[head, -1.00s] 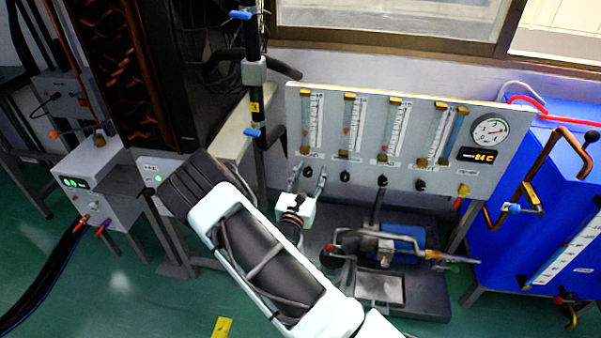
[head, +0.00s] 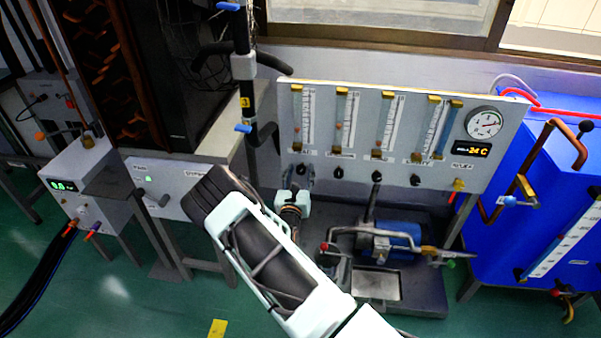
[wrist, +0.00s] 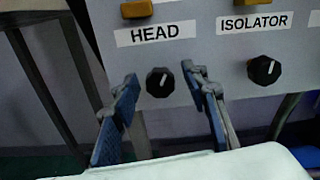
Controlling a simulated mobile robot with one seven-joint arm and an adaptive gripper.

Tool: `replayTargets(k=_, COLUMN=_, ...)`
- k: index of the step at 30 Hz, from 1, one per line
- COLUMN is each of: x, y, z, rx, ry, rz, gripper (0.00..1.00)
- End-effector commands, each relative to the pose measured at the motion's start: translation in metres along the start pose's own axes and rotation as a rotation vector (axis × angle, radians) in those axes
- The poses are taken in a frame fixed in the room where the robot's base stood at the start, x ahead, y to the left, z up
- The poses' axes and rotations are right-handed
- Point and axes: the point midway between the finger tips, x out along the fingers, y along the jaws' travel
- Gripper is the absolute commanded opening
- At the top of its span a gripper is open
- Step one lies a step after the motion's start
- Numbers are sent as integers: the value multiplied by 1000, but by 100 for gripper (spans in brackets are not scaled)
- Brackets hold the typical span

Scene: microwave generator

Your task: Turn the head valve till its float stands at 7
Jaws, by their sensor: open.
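The head valve is a round black knob (wrist: 160,82) with a white mark pointing up and slightly right, below the HEAD label (wrist: 154,33) in the wrist view. My gripper (wrist: 160,77) is open, its two blue-padded fingers on either side of the knob. A gap shows on both sides; whether they reach its depth I cannot tell. In the head view, the head valve knob (head: 301,170) is leftmost in the row, with my gripper (head: 298,177) just in front. The head flow tube (head: 297,118) is above; its float is too small to read against the scale.
The isolator knob (wrist: 264,70) is close to the right of my fingers. More tubes and knobs continue along the grey panel (head: 480,165). A pump (head: 395,238) with pipes stands below the panel. A blue tank (head: 530,220) is at right.

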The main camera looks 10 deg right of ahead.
Motion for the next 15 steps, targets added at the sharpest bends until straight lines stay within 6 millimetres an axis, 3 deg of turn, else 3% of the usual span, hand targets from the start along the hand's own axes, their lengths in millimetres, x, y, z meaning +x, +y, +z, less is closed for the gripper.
replayTargets(k=11, x=7, y=0, z=0, rx=0, ry=0, rz=1, gripper=41)
replayTargets(k=15, x=7, y=0, z=0, rx=0, ry=0, rz=1, gripper=27)
